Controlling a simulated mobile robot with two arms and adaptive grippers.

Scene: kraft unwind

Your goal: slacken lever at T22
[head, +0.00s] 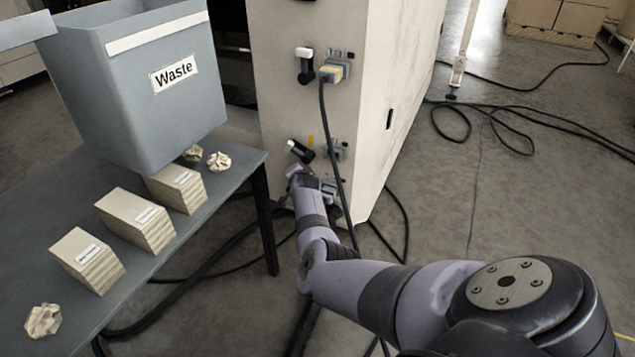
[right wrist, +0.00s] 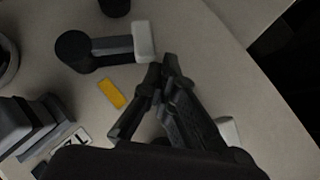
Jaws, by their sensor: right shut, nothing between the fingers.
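A pale machine cabinet (head: 282,100) carries several black levers with white tips; no tag reads as T22. In the right wrist view a lever (right wrist: 100,47) has a round black pivot and a white end near my fingertips; a gap or contact is hard to judge. Another white end (right wrist: 229,130) shows partly behind my gripper. My right gripper (right wrist: 168,62) is shut and empty; it also shows, small, below the middle lever (head: 296,170). My left gripper is out of view.
A yellow marker (right wrist: 111,93) and dark connectors (right wrist: 28,125) sit beside the levers. A cable (head: 335,145) hangs down the cabinet face near my right arm. A grey table (head: 215,215) with a waste bin (head: 150,100) and label stacks stands left.

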